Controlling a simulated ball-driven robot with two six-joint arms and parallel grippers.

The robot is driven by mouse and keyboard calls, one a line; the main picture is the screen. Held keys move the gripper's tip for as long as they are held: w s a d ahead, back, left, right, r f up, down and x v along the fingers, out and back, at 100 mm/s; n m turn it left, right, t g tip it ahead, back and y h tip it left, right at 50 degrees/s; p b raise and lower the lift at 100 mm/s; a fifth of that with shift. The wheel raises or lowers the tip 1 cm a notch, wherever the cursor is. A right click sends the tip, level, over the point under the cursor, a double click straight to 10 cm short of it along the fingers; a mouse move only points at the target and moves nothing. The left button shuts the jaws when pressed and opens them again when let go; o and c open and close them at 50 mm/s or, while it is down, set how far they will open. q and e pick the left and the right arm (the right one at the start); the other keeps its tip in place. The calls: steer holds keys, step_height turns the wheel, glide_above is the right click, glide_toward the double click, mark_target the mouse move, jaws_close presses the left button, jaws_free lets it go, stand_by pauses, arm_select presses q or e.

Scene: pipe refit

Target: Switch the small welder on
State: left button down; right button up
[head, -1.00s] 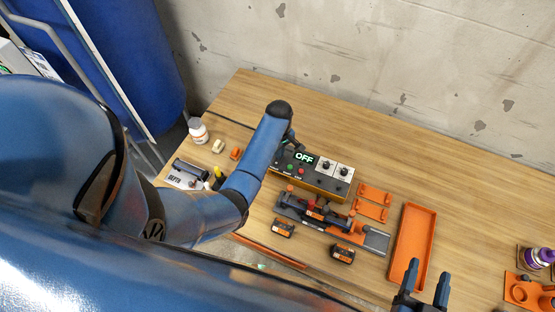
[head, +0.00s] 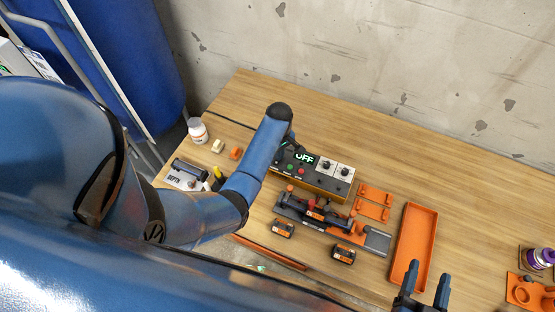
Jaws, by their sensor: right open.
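The small welder (head: 325,187) is a box with a dark top and orange lower edge, standing on the wooden table. Its display (head: 304,158) reads OFF in green and is partly covered at its top. A green button (head: 290,167) and a red button (head: 301,171) sit below the display, with two dials on white plates to the right. My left gripper (head: 289,143) is at the welder's upper left, mostly hidden behind my own blue wrist; its jaws cannot be made out. My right gripper (head: 425,287) is open and empty at the bottom right, past the orange tray.
A black and orange clamp fixture (head: 318,212) lies in front of the welder. Two small orange-black blocks (head: 343,254) lie nearer. An empty orange tray (head: 412,245) and orange holders (head: 374,202) are to the right. A white bottle (head: 197,130) stands at the left edge.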

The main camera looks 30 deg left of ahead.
arm_select(q)
steer(key=shift+s, duration=0.15)
steer(key=shift+r+p, duration=0.65)
steer(key=shift+p, duration=0.2)
step_height(320, 180, up, 6)
steer(key=p, duration=0.5)
steer(key=shift+f, duration=0.25)
